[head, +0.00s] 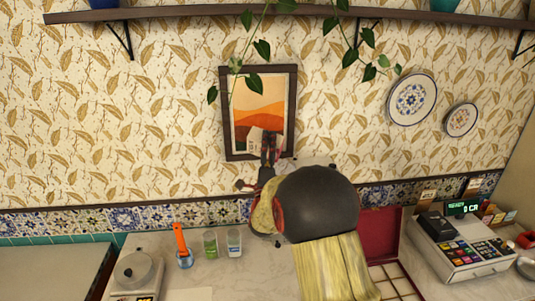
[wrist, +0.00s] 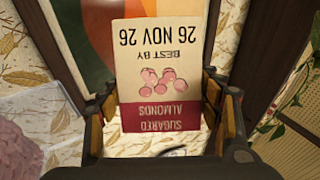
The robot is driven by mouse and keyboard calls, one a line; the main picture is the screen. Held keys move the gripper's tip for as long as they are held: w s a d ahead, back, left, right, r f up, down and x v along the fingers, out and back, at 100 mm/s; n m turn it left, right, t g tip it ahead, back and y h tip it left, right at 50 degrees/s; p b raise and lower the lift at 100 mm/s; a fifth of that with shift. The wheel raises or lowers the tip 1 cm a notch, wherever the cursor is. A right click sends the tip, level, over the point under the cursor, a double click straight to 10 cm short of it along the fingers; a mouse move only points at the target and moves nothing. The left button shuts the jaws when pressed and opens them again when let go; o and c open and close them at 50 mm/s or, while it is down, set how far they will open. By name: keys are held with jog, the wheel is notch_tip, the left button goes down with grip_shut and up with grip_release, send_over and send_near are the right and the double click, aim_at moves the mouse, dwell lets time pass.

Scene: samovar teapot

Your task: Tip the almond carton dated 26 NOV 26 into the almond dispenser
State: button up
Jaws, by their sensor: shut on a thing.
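The almond carton (wrist: 165,60) is cream with a dark red band. It reads "SUGARED ALMONDS", "BEST BY" and "26 NOV 26", upside down in the wrist view, with pink almonds pictured. My gripper (wrist: 162,95) is shut on this carton, one finger at each side. A clear container with pinkish contents (wrist: 18,148) shows at the left edge of the wrist view, apart from the carton. I cannot tell whether it is the almond dispenser. In the head view my arm hides much of the area around the gripper, and no dispenser can be made out.
A framed picture (head: 235,140) hangs on the wall behind the gripper. Glasses with green (head: 210,246) and blue (head: 234,246) markings, an orange-handled tool (head: 180,240) and a scale (head: 137,268) stand left. An open red case (head: 380,233) and a cash register (head: 462,250) stand right. A shelf (head: 200,13) runs above.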

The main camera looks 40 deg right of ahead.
jog(key=shift+s+d+f+m+g+h+b, duration=0.1)
jog(key=shift+f+m+g+h+b, duration=0.2)
jog(key=shift+m+b, duration=0.5)
jog(key=shift+s+f+m+g+h+b, duration=0.15)
jog(key=shift+m+h+b, duration=0.25)
jog(key=shift+b, duration=0.8)
jog(key=shift+r+m+b, duration=0.15)
jog(key=shift+m+b, duration=0.25)
dwell(5.6)
